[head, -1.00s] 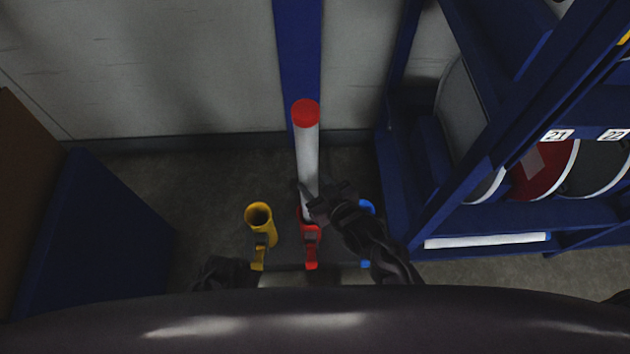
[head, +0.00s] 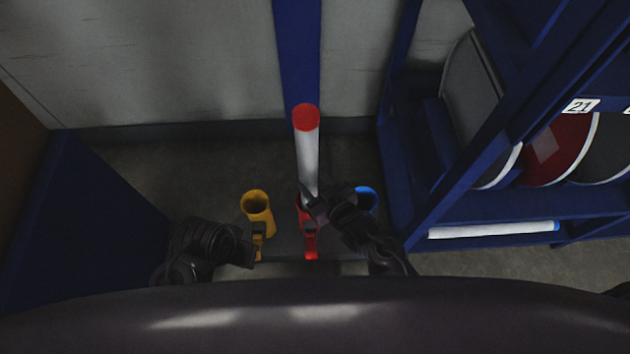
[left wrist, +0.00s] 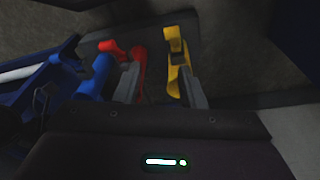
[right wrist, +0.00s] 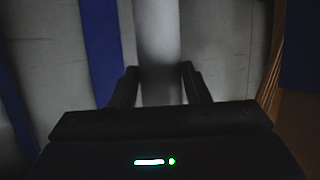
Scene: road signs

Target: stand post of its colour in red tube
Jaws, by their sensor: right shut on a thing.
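A white post with a red top (head: 307,150) stands nearly upright over the red tube (head: 309,240). Its lower end meets the tube's mouth, but my right gripper partly hides how deep it sits. My right gripper (head: 312,203) is shut on the post just above the tube; the right wrist view shows the white post (right wrist: 158,50) between the fingers. My left gripper (head: 250,245) is beside the yellow tube, low at the left.
The yellow tube (head: 258,210) is empty, left of the red one. The blue tube (head: 367,198) is at the right, partly behind my right arm. A blue rack (head: 480,212) at the right holds round signs and a white post with a blue end (head: 495,230).

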